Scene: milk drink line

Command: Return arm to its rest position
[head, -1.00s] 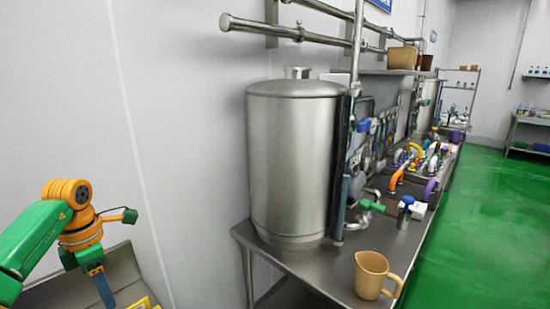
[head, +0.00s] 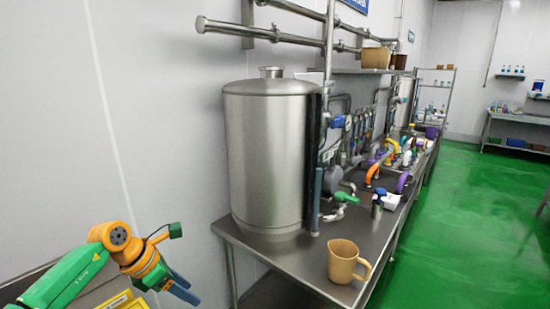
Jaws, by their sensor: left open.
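My left arm comes in from the lower left, with a green link and orange joints. Its gripper (head: 180,289) points down and to the right, with dark blue-grey fingers. It is open and holds nothing that I can see. It hangs in front of a low surface, apart from the steel table to its right. A tan pitcher (head: 342,261) stands upright on that table's near end, well away from the gripper. My right gripper is not in view.
A large steel tank (head: 268,155) stands on the steel table (head: 296,262). Valves and pipes with coloured handles (head: 375,175) line the table behind it. A yellow object (head: 120,301) lies below my left arm. The green floor (head: 460,230) at right is open.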

